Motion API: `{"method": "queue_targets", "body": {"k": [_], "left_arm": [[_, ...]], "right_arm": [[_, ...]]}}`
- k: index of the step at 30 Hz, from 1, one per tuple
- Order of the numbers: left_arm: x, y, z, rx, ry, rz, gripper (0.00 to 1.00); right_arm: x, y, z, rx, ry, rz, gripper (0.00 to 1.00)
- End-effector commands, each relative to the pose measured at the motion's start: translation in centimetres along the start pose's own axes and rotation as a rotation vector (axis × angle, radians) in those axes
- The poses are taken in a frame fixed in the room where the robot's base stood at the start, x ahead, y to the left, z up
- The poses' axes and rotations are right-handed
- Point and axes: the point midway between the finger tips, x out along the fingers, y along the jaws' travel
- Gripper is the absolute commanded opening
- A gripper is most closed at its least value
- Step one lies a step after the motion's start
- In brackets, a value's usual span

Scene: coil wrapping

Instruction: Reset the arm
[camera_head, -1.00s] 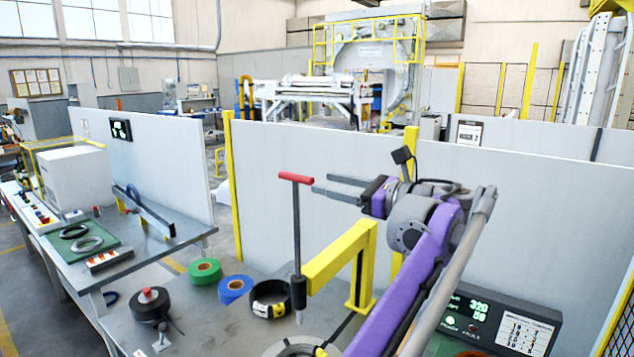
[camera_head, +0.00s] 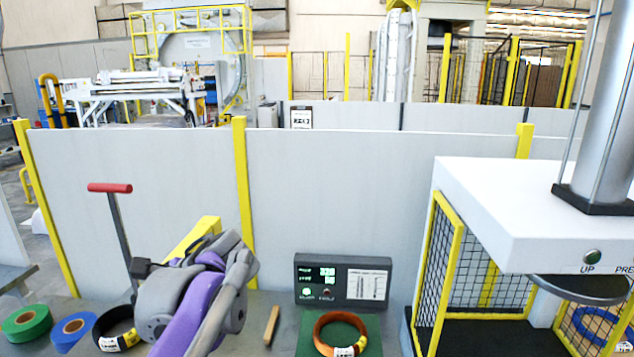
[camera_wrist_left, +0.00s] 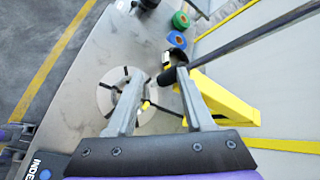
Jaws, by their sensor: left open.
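My left arm (camera_head: 195,305), purple and grey, rises from the lower edge in the head view, in front of the yellow bracket (camera_head: 193,238). Its fingers cannot be made out there. In the left wrist view my left gripper (camera_wrist_left: 158,75) is open with nothing between its fingers. It points down over the table, above a round slotted disc (camera_wrist_left: 120,97). The yellow bracket (camera_wrist_left: 228,105) and a dark rod (camera_wrist_left: 225,48) are to the right of the fingers. In the head view a red-topped T-handle (camera_head: 110,188) stands left of the arm. My right gripper is out of view.
Green tape (camera_head: 25,322), blue tape (camera_head: 73,330) and a black coil (camera_head: 113,332) lie at the left. An orange coil (camera_head: 340,318) lies on a green mat near a display box (camera_head: 343,280). A caged press (camera_head: 530,215) stands right. Panels (camera_head: 340,190) close the back.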

Motion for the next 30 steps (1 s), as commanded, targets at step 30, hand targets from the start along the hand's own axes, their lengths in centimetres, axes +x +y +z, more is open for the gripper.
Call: {"method": "queue_targets", "body": {"k": [30], "left_arm": [[2.1,30.8,-13.0,-1.21,0.698,0.688,0.52]], "right_arm": [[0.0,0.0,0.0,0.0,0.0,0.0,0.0]]}}
